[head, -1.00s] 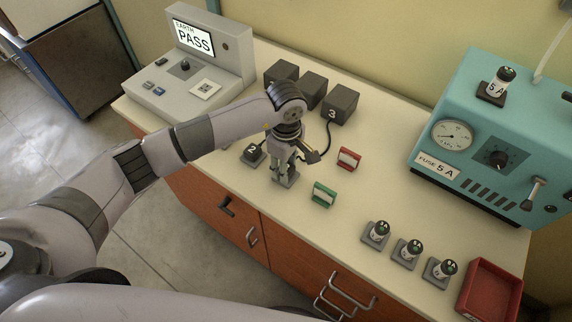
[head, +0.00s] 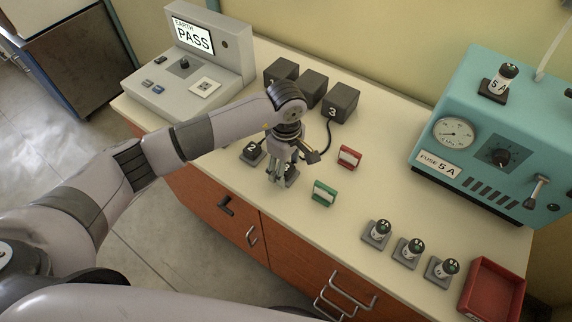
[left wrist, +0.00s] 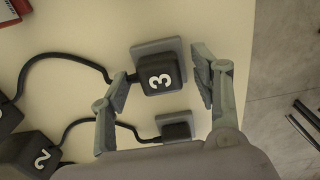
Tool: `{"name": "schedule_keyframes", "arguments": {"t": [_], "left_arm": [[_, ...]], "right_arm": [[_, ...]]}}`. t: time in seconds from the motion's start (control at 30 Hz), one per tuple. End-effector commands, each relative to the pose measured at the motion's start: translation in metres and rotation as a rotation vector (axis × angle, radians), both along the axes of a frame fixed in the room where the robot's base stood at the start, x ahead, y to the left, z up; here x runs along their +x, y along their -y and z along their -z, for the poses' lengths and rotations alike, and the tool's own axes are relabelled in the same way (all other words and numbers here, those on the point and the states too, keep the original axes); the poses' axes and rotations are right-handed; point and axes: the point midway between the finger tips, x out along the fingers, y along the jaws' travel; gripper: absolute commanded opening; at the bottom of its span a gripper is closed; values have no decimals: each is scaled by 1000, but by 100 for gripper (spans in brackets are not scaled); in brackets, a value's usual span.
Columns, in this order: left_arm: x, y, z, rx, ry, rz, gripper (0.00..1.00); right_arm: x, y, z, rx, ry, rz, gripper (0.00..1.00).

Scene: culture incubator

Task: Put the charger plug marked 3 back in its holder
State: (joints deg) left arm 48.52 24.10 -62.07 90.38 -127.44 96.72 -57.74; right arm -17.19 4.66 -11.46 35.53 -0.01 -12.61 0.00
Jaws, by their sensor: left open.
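The black plug marked 3 (left wrist: 158,75) sits on a grey holder plate (left wrist: 150,48), its cable running off to the left in the left wrist view. It partly shows in the head view (head: 290,168), behind a finger. My left gripper (head: 276,178) is open, with its fingers on either side of the plug in the left wrist view (left wrist: 163,88) and gaps between them. Whether the plug is fully seated cannot be told. My right gripper is out of view.
The plug marked 2 (head: 252,150) stands on its plate close to my left gripper. Dark charger boxes (head: 340,102) are behind. Red (head: 349,157) and green (head: 324,193) card stands are to the right. The counter's front edge is close.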

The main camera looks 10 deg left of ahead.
Motion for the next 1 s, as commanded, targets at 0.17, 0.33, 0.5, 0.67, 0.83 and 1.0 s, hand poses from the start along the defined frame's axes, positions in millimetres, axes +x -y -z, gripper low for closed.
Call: {"name": "schedule_keyframes", "arguments": {"t": [0.17,0.33,0.5,0.67,0.83,1.0], "left_arm": [[1,0,-8,-2,1,0,58],[1,0,-39,0,5,1,58],[2,0,-76,0,5,0,58],[1,0,-103,0,3,0,58],[0,0,-117,1,0,0,58],[0,0,-120,0,0,0,58]], "right_arm": [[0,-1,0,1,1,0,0],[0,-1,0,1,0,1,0],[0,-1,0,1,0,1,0],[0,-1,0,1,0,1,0],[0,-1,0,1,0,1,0],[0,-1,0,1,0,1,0]]}}
